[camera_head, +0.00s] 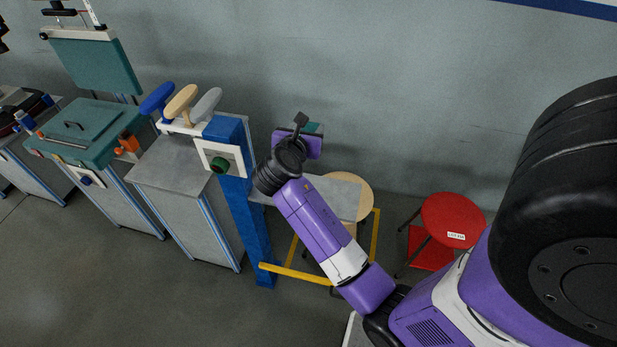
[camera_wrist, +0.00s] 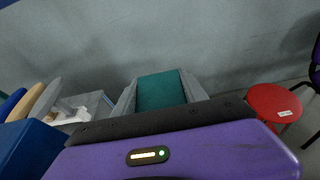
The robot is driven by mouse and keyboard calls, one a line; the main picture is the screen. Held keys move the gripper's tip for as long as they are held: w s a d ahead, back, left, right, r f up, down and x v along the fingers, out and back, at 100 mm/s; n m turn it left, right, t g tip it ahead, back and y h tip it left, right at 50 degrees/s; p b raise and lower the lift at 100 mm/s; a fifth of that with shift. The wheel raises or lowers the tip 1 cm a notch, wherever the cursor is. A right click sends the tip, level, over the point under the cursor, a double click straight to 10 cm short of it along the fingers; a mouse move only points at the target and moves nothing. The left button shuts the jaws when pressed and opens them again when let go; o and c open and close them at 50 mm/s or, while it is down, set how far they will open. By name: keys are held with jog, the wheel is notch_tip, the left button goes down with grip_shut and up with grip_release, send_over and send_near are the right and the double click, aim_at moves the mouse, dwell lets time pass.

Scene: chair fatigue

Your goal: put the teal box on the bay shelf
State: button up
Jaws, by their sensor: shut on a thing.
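The teal box (camera_wrist: 161,91) is between the two grey fingers of my gripper (camera_wrist: 160,86) in the wrist view, and the fingers are shut on it. In the head view only a small teal part (camera_head: 314,128) shows behind my purple gripper (camera_head: 303,141); the rest is hidden. A grey flat shelf (camera_head: 338,196), which looks like the bay shelf, sits right of the blue post, below my gripper in the picture. My arm covers part of it. The box is held up near the wall, apart from the shelf as far as I can see.
A blue post (camera_head: 249,215) with a white panel and green knob stands left of the shelf. A round wooden stool (camera_head: 361,189) is partly under the shelf. A yellow rail (camera_head: 292,272) runs near the floor. A red stool (camera_head: 453,218) stands right. Benches (camera_head: 185,165) fill the left.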

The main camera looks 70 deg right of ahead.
notch_tip(320, 180, down, 18)
jog(key=shift+f+b, duration=0.1)
jog(key=shift+b, duration=0.55)
jog(key=shift+f, duration=0.1)
jog(key=o, duration=1.5)
